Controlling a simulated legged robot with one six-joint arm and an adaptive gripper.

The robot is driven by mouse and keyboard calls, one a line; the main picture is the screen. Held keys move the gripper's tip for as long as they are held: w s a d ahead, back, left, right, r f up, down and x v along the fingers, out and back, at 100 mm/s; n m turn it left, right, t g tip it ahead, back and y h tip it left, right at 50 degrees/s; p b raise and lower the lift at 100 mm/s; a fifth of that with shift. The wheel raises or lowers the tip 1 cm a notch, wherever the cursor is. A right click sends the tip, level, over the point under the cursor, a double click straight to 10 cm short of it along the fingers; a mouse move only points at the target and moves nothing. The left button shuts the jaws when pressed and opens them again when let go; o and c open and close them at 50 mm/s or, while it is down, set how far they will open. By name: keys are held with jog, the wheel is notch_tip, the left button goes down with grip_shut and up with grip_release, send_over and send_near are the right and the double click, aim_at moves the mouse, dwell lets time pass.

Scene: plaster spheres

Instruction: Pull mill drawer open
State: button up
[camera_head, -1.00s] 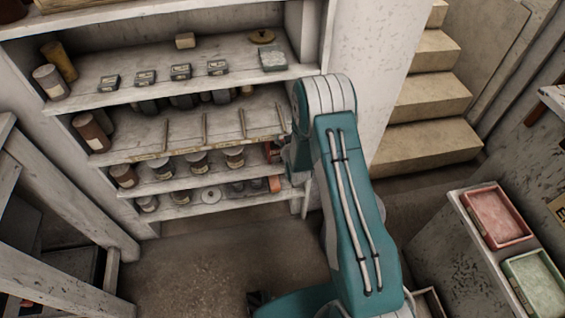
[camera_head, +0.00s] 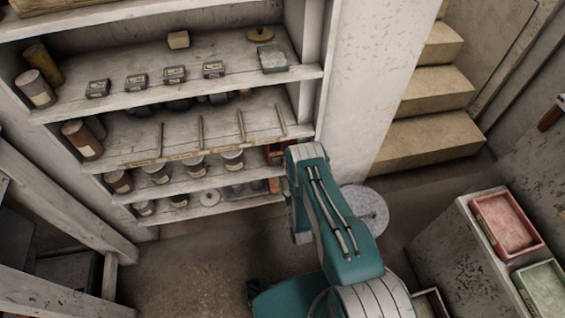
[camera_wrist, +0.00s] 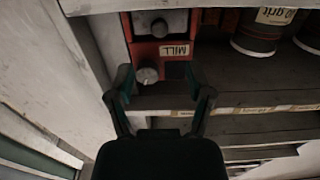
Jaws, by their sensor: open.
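The red mill (camera_wrist: 174,63) stands on a shelf and shows in the wrist view with a MILL label that appears upside down. A pale round dial (camera_wrist: 147,76) sits nearer my gripper. My gripper (camera_wrist: 163,92) is open and empty, its fingers spread in front of the mill; I cannot tell the exact gap. In the head view the mill (camera_head: 275,153) is partly hidden by my arm, and my gripper is hidden there.
The shelf unit (camera_head: 215,146) holds several jars and small boxes. A labelled jar (camera_wrist: 258,32) stands beside the mill. A white pillar (camera_head: 365,70) borders the shelves on the right. Trays (camera_head: 507,222) lie on a bench at right. Floor before the shelves (camera_head: 200,255) is clear.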

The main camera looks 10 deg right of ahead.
jog(key=w, duration=1)
grip_shut()
